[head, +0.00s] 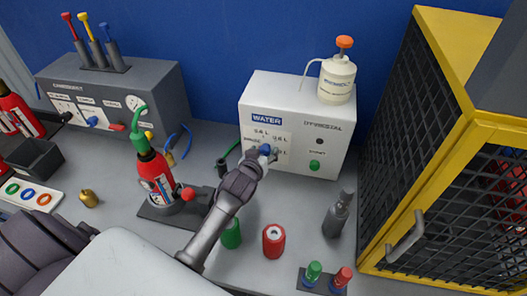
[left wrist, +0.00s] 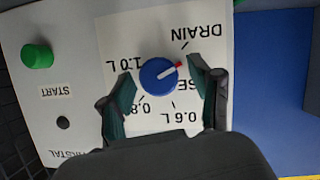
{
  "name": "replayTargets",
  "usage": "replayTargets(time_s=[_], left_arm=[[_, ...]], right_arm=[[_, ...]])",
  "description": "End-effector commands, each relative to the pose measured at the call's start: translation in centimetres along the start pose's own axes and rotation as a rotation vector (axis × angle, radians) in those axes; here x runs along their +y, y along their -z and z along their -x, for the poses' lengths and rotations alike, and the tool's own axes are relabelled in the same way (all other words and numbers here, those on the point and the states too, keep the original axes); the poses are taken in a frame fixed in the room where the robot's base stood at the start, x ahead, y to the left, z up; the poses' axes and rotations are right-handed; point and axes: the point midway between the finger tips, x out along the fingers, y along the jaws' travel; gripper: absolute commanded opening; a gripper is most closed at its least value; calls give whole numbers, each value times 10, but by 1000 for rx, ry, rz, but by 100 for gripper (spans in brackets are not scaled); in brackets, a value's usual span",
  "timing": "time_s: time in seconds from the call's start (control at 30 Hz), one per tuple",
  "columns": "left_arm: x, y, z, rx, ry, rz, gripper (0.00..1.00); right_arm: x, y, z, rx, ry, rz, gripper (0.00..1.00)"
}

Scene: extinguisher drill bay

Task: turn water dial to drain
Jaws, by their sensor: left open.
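The water dial is a blue knob with a red pointer (left wrist: 159,76) on the white WATER panel (left wrist: 80,125). In the left wrist view the lettering is upside down. The pointer aims up and right, a little below the DRAIN tick mark and between it and a partly hidden label ending in SE. My left gripper (left wrist: 162,95) is open, with one green-padded finger on each side of the dial; I cannot tell whether they touch it. In the head view the dial (head: 265,149) shows just beyond my left gripper (head: 258,160). My right gripper is not in view.
A green START button (head: 314,165) is beside the dial, and a white bottle (head: 337,80) stands on the water unit. A red extinguisher (head: 155,177) stands left of my arm. Red (head: 273,241) and grey (head: 337,214) cylinders stand in front; a yellow cage (head: 440,150) bounds the right.

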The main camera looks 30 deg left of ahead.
Motion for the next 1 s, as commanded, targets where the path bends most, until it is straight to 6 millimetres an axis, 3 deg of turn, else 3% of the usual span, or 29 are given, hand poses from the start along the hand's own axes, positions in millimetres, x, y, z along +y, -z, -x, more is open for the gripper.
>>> replayTargets(time_s=[0.2, 0.53, 0.7, 1.0], left_arm=[[0, 0, 0, 0, 0, 0, 60], [0, 0, 0, 0, 0, 0, 5], [0, 1, 0, -1, -16, 38, 3], [-2, 0, 0, -1, -122, 295, 3]], right_arm=[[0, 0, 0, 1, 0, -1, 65], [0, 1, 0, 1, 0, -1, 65], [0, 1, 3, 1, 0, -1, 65], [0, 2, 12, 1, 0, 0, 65]])
